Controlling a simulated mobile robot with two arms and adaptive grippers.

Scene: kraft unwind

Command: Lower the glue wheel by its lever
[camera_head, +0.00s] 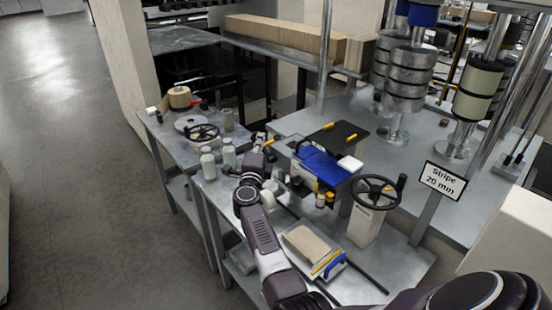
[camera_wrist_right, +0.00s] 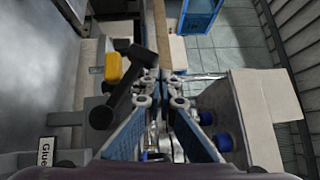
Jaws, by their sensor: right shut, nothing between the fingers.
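In the right wrist view a black lever-like bar (camera_wrist_right: 128,88) with a round knob at its lower end slants just left of my right gripper (camera_wrist_right: 160,78). The gripper is shut and empty. I cannot tell whether its fingers touch the bar. A yellow block (camera_wrist_right: 113,67) sits behind the bar, and a label reading "Glue" (camera_wrist_right: 45,152) is at the lower left. In the head view my right gripper (camera_head: 263,140) is small and far out, left of the blue-covered unit (camera_head: 325,167). The glue wheel cannot be made out clearly. My left gripper is not in view.
A black handwheel (camera_head: 376,192) stands to the right, with a smaller handwheel (camera_head: 203,133) at the left. Pale bottles (camera_head: 208,164) stand left of my arm. A stack of brown sheets (camera_head: 306,243) lies in front. In the wrist view an open carton (camera_wrist_right: 262,110) is at the right.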

